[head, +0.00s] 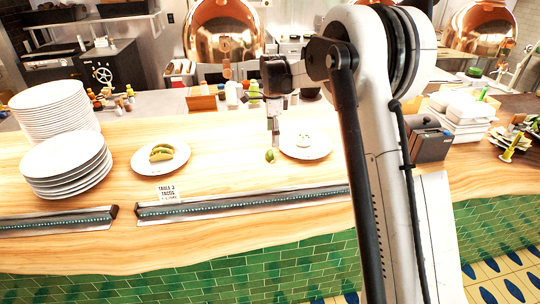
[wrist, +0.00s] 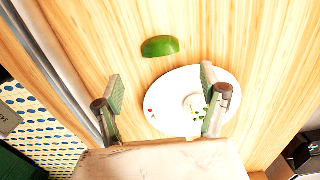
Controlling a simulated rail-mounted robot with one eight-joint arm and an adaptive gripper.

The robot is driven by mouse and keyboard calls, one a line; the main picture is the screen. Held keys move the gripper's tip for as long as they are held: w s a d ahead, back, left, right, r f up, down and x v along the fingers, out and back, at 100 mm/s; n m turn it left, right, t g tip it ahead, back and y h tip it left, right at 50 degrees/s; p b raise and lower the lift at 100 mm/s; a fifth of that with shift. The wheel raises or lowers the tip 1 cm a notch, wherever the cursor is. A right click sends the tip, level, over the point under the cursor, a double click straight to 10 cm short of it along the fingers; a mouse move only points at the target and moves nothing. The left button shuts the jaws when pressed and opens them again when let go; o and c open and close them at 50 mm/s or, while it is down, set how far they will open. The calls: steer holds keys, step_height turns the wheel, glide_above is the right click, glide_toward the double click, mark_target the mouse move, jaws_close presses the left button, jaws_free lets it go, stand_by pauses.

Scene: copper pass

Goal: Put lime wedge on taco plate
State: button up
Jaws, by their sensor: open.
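The green lime wedge (head: 270,156) lies on the wooden counter, just left of a white plate with a small white item on it. In the wrist view the lime wedge (wrist: 160,46) lies beyond my fingertips, apart from both fingers. The taco plate (head: 141,166) is white, carries a taco (head: 161,153) and sits farther left, behind a "Table 3 tacos" card (head: 167,193). My gripper (wrist: 161,78) is open and empty, with its fingers spread above the counter and the other plate. In the head view its fingers show small, close to the lime wedge.
The other plate (wrist: 165,84) holds a small white cup with green bits. Stacked plates (head: 67,168) stand at the left. A metal rail (head: 240,203) runs along the front edge. Bottles and containers line the back. Counter between the two plates is mostly clear.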

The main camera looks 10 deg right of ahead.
mark_target(271, 152)
steer(key=shift+w+a+f+p, duration=0.15)
steer(key=shift+f+p, duration=0.35)
steer(key=shift+f, duration=1.6)
steer(key=shift+s+a+f+p, duration=0.1)
steer(key=shift+f+p, duration=0.35)
steer(key=shift+f, duration=1.6)
steer(key=c, duration=1)
